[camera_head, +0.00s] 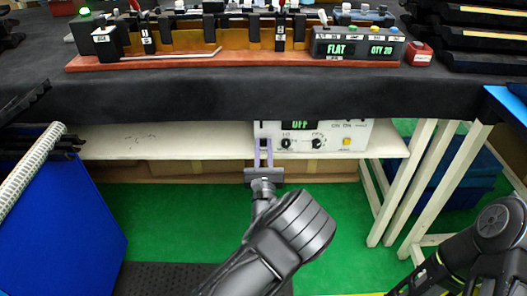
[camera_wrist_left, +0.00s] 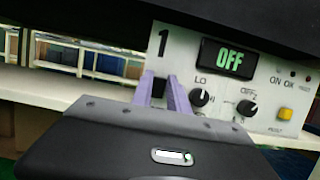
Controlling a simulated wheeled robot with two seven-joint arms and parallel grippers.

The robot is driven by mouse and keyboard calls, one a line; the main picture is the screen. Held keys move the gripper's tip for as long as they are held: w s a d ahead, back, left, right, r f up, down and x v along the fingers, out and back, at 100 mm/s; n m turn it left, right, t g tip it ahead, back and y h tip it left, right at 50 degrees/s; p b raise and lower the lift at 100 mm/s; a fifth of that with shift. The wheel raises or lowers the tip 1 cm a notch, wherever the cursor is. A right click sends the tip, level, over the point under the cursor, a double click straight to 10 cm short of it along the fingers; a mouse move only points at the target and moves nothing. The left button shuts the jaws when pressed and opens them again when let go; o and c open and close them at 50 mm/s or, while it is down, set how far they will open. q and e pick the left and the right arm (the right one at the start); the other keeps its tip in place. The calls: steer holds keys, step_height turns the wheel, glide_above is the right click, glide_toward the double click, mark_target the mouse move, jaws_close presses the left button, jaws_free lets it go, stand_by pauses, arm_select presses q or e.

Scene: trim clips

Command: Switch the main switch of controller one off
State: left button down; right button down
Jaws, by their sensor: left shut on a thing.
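Controller one (camera_head: 352,133) is a white box on the shelf under the bench; the left wrist view shows it closer, with a large "1" on its front (camera_wrist_left: 186,60). Its display (camera_head: 300,125) reads OFF in green, as the display does in the left wrist view (camera_wrist_left: 229,59). My left gripper (camera_head: 263,141) is at the panel's left side, its purple fingers (camera_wrist_left: 166,80) shut on the dark main switch (camera_wrist_left: 158,88), which is mostly hidden between them. My right arm shows at the lower right, but its gripper is out of view.
Two black knobs (camera_wrist_left: 200,97) and a yellow reset button (camera_wrist_left: 285,114) sit right of the switch. The pale shelf (camera_head: 170,146) is under the dark bench top (camera_head: 200,93). A blue panel (camera_head: 65,215) stands left, a white leg frame (camera_head: 440,180) right. Green floor is open below.

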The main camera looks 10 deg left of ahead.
arm_select(q)
steer(key=c, duration=1.3)
jaws_free()
steer(key=shift+s+d+f, duration=0.15)
steer(key=shift+s+f, duration=0.1)
steer(key=shift+s, duration=0.15)
steer(key=v, duration=0.7)
steer(key=shift+r, duration=0.1)
